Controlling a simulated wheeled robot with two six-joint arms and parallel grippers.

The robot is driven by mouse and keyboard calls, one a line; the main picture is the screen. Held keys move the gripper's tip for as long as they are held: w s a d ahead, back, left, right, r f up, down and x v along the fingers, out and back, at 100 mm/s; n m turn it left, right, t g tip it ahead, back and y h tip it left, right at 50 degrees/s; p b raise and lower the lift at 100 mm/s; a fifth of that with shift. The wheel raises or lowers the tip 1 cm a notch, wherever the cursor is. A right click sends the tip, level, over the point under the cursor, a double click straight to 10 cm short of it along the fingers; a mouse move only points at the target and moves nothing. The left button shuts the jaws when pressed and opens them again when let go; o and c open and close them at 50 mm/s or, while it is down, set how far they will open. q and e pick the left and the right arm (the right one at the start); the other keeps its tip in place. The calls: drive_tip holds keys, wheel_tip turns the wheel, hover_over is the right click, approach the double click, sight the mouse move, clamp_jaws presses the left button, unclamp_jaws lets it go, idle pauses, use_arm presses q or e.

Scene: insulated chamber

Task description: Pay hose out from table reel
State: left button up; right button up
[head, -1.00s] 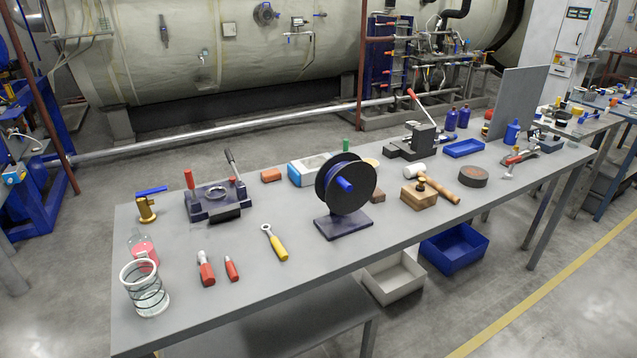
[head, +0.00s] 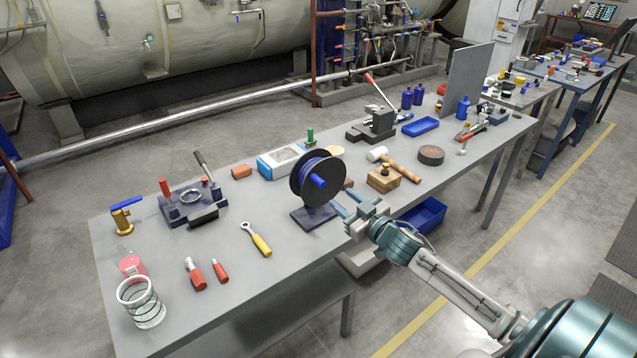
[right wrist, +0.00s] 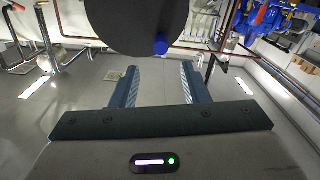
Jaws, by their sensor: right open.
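The table reel (head: 318,178) stands upright on a dark base plate near the table's front edge. It has black round side plates, blue hose wound between them and a blue knob at the centre of the near plate. In the right wrist view the reel's dark plate (right wrist: 132,22) and blue knob (right wrist: 161,44) fill the top middle. My right gripper (head: 339,203) is open and empty, just right of the reel's base in the head view. Its two blue-grey fingers (right wrist: 158,88) are apart, with the reel beyond them. My left gripper is not in view.
The grey table (head: 240,285) holds a wooden mallet (head: 395,164), a wooden block (head: 384,180), a yellow-handled wrench (head: 256,240), red-handled tools (head: 196,272) and a wire-ringed glass jar (head: 141,302). A blue bin (head: 428,215) is below. The table's front middle is fairly clear.

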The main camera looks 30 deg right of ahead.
sight(326, 187)
drive_tip(key=w, duration=0.1)
drive_tip(key=w+b, duration=0.1)
drive_tip(key=w, duration=0.1)
drive_tip(key=shift+w+a+f, duration=0.1)
drive_tip(key=shift+w+a, duration=0.1)
drive_tip(key=shift+w, duration=0.05)
drive_tip(key=shift+w+a+b, duration=0.15)
drive_tip(key=shift+w+b, duration=0.25)
drive_tip(key=shift+w, duration=1.2)
drive_tip(key=shift+w+a+b, duration=0.1)
drive_tip(key=shift+w+b, duration=0.25)
drive_tip(key=shift+w, duration=1.25)
drive_tip(key=shift+c, duration=0.2)
clamp_jaws()
